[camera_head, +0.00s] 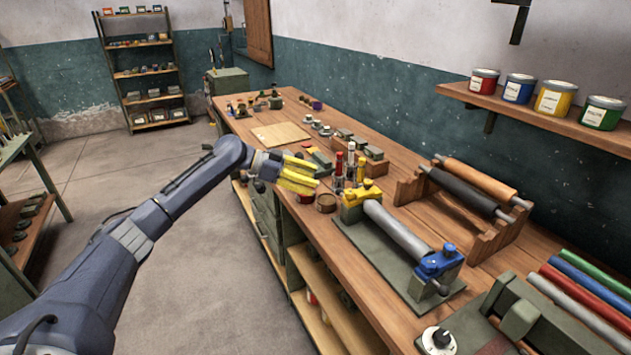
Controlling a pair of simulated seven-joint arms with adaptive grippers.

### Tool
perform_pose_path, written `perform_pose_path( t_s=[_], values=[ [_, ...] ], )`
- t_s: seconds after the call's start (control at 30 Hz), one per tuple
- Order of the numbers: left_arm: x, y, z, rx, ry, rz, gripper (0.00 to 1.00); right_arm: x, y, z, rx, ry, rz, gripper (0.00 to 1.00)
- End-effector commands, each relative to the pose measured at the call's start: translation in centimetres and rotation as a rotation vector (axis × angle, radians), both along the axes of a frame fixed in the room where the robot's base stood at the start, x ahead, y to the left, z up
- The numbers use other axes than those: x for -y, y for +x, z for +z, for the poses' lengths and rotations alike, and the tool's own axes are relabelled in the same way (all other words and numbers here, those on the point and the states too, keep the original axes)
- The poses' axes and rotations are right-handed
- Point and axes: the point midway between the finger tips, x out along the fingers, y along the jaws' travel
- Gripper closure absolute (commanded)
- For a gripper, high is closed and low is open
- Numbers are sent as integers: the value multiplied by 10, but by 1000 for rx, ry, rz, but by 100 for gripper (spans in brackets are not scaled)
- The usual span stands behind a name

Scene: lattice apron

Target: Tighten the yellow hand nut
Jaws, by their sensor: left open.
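The yellow hand nut (368,183) sits on top of a yellow clamp block (352,203) at the far end of a grey roller (397,230). The roller lies on a green base plate (385,262) on the workbench. My left gripper (311,177) comes in from the left with yellow fingers and is just left of the yellow clamp. It is open, with nothing seen between its fingers, and looks apart from the nut. My right gripper is out of view.
A blue clamp (436,264) with its own knob holds the roller's near end. Small bottles (339,170) stand close behind my left gripper. A wooden rack (468,200) with rollers stands to the right.

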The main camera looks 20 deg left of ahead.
Motion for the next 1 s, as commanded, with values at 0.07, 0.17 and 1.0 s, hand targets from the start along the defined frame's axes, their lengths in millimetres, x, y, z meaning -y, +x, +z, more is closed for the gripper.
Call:
perform_pose_path(
  t_s=[0.07,0.17,1.0],
  values=[
    [-2,-3,-9,-13,3,3,47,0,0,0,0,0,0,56],
    [-13,-11,-25,-37,15,12,47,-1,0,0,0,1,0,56],
    [3,-86,20,45,50,446,47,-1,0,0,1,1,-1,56]
  ],
)
